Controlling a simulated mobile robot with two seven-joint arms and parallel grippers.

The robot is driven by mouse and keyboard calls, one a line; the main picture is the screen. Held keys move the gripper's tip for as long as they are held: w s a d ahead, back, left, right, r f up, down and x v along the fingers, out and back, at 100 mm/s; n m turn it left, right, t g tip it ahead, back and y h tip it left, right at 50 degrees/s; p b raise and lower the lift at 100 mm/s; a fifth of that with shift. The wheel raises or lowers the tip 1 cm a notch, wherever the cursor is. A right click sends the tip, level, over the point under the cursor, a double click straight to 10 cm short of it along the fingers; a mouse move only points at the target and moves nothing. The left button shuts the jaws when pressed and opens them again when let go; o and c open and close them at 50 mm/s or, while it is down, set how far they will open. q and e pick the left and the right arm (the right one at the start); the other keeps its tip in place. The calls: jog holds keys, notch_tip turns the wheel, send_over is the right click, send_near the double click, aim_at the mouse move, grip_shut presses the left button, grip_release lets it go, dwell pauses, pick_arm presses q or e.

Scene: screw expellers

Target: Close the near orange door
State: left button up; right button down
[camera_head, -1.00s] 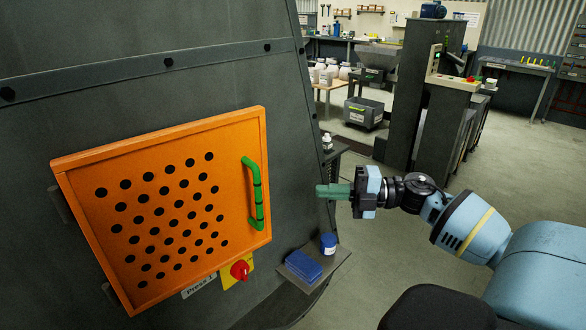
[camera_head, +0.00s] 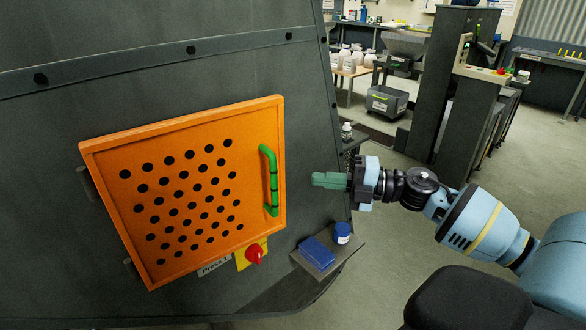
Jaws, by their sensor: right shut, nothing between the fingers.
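The near orange door (camera_head: 140,222) is a perforated panel on the grey press housing. It has hinges on its left edge and a green handle (camera_head: 270,180) near its right edge. Its edge thickness shows, and I cannot tell whether it is fully flush with the housing. My right gripper (camera_head: 316,180) has green fingers, shut and empty, pointing left. In the picture it is just right of the handle and apart from it. My left gripper is out of view.
A red knob on a yellow plate (camera_head: 253,254) is below the door. A small shelf (camera_head: 350,255) holds a blue box (camera_head: 317,252) and a blue-capped jar (camera_head: 342,233), below my right gripper. A second machine (camera_head: 455,100) stands behind. Open floor lies to the right.

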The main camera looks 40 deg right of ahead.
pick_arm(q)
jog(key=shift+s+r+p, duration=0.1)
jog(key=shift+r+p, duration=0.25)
pick_arm(e)
jog(key=w+a, duration=0.3)
jog(key=w, duration=0.4)
jog(key=shift+w, duration=0.25)
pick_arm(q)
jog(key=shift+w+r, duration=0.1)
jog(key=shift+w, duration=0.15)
